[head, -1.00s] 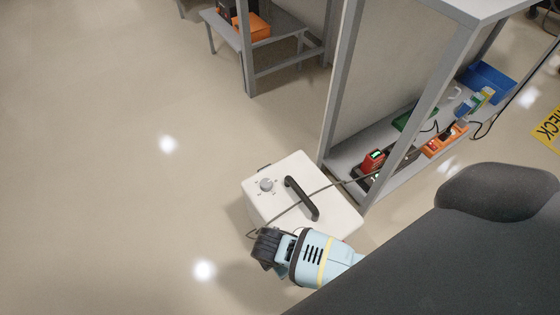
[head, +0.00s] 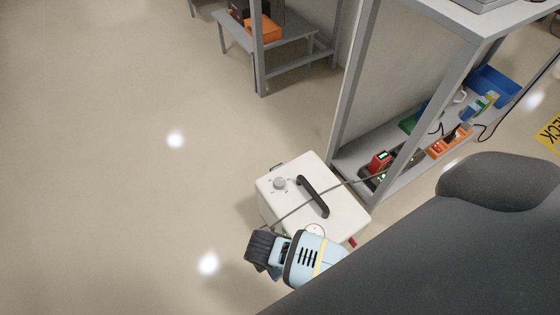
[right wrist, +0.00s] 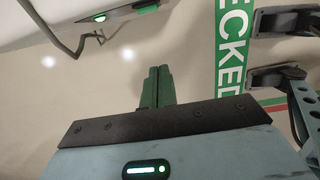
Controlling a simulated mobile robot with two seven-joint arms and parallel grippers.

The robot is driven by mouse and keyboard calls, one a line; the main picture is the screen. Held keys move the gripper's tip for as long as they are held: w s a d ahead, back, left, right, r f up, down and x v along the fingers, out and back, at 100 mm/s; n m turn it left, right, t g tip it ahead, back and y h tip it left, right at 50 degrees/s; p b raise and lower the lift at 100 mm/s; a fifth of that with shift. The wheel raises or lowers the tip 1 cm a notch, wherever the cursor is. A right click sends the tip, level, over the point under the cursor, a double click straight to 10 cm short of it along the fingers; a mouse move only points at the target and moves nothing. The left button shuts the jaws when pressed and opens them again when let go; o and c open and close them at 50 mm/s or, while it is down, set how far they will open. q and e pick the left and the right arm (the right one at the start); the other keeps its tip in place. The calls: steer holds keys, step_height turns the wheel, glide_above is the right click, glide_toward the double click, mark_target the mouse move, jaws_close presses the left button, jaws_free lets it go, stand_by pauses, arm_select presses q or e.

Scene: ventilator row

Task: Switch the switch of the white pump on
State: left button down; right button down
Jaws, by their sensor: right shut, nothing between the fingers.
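The white pump (head: 335,208) is a white box on the floor in the head view, with a black handle (head: 313,196) and a grey knob (head: 279,183) on top. A round gauge (head: 315,230) and a small red part (head: 352,242) show near its near edge. My right gripper (head: 262,250) is beside the pump's near left side, partly overlapping it in the picture; I cannot tell whether it touches. In the right wrist view its dark green fingers (right wrist: 157,87) are together and empty. I cannot identify the pump's switch for certain. My left gripper is not in view.
A grey cable (head: 345,182) runs across the pump to the shelf rack (head: 405,170), which holds a red device (head: 379,161) and an orange power strip (head: 449,141). A low grey bench (head: 285,48) stands at the back. The floor at left is clear.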

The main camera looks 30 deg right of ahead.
steer(key=shift+a+r+p, duration=0.2)
steer(key=shift+a+r, duration=0.05)
steer(key=shift+r, duration=0.4)
steer(key=shift+a+r+p, duration=0.25)
steer(key=shift+a+r, duration=0.05)
steer(key=shift+r, duration=0.35)
steer(key=shift+a+r+p, duration=0.2)
steer(key=shift+a+r, duration=0.05)
steer(key=shift+r, duration=0.4)
steer(key=shift+s, duration=0.15)
